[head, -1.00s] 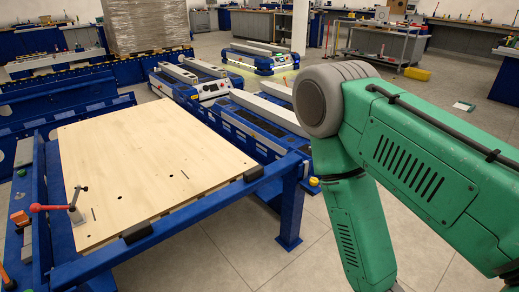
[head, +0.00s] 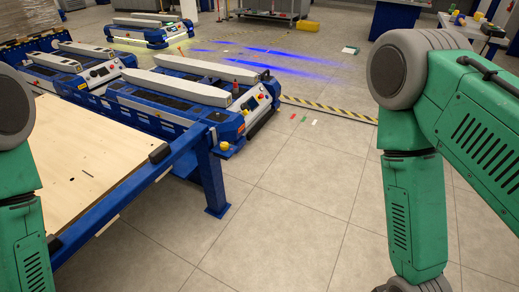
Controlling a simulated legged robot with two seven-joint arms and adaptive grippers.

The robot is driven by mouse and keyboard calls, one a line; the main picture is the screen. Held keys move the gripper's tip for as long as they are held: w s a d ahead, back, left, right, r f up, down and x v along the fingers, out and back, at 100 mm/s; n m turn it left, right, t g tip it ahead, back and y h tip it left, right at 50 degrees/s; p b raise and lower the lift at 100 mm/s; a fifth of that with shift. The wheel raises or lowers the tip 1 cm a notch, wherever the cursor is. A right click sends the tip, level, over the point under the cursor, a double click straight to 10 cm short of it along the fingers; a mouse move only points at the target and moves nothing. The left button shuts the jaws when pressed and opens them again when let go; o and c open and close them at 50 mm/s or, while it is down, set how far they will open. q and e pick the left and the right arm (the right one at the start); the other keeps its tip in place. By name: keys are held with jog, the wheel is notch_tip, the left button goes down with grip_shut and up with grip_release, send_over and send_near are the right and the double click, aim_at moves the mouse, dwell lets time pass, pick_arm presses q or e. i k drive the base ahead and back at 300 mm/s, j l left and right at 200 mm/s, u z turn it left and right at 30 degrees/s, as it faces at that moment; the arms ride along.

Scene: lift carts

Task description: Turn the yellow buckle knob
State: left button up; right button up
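A small yellow knob (head: 223,146) shows low on the near end of a blue lift cart (head: 212,118), just beyond the corner of the wooden-topped table. Whether it is the buckle knob I cannot tell at this size. The cart carries pale grey beams on top and has red buttons on its end panel. My green left arm stands at the left edge and my green right arm at the right. Both grippers are outside the picture. Neither visible arm part touches the cart or the knob.
A blue-framed table (head: 130,190) with a light wooden top (head: 85,160) fills the left front; its leg stands on the floor. More lift carts (head: 75,72) stand behind. A yellow-black floor stripe (head: 330,110) runs past the cart. Grey floor (head: 300,215) in the middle is clear.

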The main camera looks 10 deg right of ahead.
aim_at(225, 145)
jog(key=i+z, duration=0.2)
jog(key=i, duration=0.3)
jog(key=i+j+z, duration=0.2)
jog(key=i, duration=0.3)
jog(key=i+j+z, duration=0.2)
jog(key=i, duration=0.3)
